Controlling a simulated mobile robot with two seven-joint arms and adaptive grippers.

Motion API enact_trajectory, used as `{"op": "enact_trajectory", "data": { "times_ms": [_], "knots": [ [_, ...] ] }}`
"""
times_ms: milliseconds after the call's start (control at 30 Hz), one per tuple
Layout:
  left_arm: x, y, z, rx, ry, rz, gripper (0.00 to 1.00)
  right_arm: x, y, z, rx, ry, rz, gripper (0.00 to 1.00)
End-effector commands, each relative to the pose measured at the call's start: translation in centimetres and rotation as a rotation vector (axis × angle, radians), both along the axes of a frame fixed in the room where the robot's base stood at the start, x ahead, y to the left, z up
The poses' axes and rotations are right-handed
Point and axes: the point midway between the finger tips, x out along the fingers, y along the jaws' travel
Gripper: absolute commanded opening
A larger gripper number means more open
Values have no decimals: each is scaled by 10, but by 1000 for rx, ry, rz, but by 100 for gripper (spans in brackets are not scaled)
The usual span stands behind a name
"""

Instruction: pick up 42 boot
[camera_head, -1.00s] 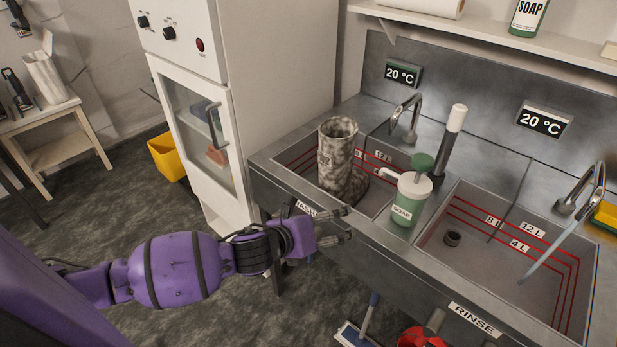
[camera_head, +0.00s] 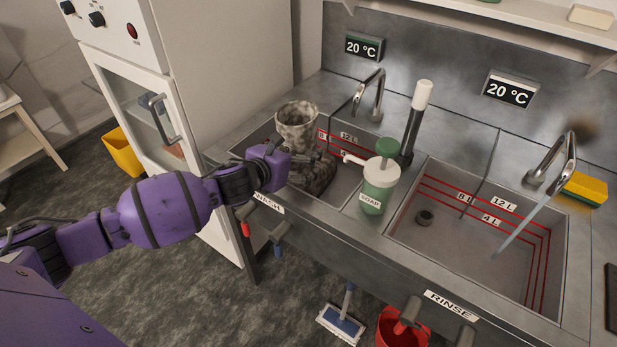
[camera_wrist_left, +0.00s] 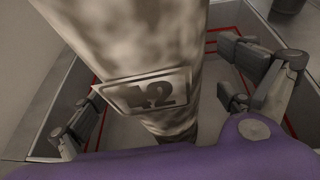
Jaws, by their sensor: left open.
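The mottled grey-brown boot (camera_head: 297,118) stands upright in the wash basin (camera_head: 246,148), its foot partly hidden behind my gripper. In the left wrist view its shaft (camera_wrist_left: 140,60) fills the middle and a plate on it reads 42. My left gripper (camera_head: 292,158) is at the near side of the shaft, above the basin's front edge. In the left wrist view the gripper (camera_wrist_left: 163,95) is open, with fingers on both sides of the shaft. A gap shows on the right side; contact on the left is unclear. My right gripper is not in view.
A green soap dispenser (camera_head: 379,186) stands close to the right of the boot. Behind are a faucet (camera_head: 374,92) and a dark cylinder with a white top (camera_head: 420,105). The rinse basin (camera_head: 470,235) is to the right, a white cabinet (camera_head: 215,80) to the left.

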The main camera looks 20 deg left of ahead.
Motion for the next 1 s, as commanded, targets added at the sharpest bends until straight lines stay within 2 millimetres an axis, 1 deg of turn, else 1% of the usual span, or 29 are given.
{"op": "enact_trajectory", "data": {
  "times_ms": [33, 133, 333, 367, 900, 967, 1000],
  "knots": [
    [5, -1, -4, -1, 1, 2, 97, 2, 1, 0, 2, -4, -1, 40],
    [10, -3, -6, 0, 2, 0, 97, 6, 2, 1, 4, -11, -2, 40],
    [11, -3, -6, 0, 1, 0, 97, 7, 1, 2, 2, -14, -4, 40],
    [11, -3, -6, 0, 1, 0, 96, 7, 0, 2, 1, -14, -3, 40],
    [11, -2, -7, 0, 3, 1, 25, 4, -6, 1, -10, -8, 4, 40],
    [11, -2, -7, -1, 3, 2, 17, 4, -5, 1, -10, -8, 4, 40],
    [12, -3, -4, -1, -3, -1, 16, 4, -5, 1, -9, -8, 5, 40]
  ]
}}
